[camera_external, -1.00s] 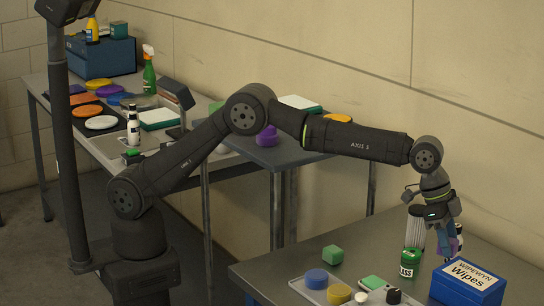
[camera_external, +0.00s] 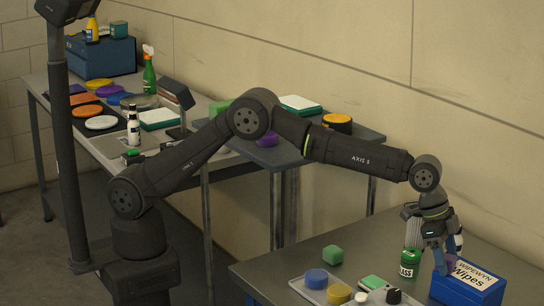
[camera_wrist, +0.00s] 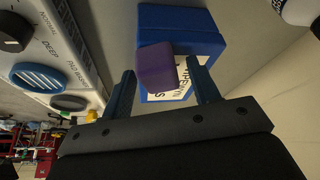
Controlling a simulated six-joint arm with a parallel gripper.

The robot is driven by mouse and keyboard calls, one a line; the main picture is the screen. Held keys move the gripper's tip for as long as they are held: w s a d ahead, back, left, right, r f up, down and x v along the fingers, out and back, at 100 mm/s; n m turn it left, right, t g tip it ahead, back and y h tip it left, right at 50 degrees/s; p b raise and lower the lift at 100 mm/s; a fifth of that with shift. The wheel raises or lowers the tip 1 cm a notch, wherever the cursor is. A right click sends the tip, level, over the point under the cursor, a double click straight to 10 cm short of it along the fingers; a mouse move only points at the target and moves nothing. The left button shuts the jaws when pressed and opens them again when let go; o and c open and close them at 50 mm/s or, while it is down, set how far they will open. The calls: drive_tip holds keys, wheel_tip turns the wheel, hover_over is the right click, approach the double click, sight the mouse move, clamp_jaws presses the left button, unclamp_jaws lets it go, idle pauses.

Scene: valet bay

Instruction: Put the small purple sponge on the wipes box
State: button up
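The small purple sponge (camera_external: 451,262) is at the top of the blue wipes box (camera_external: 466,285), near its back left edge, and appears to rest on it. In the wrist view the sponge (camera_wrist: 156,66) covers part of the white label of the box (camera_wrist: 200,30). My gripper (camera_external: 448,256) is just above the box, with its fingers on either side of the sponge. In the wrist view the fingers of my gripper (camera_wrist: 161,80) are spread wider than the sponge, with a gap on each side.
A green tin (camera_external: 401,265) stands close to the left of the box, with a ribbed white container behind it. The tabletop right of the box is clear.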

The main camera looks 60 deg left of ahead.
sight(453, 258)
drive_tip(key=v, duration=1.2)
drive_tip(key=shift+s, duration=0.1)
drive_tip(key=x, duration=1.2)
wheel_tip(453, 258, up, 2)
drive_tip(key=shift+r, duration=1.05)
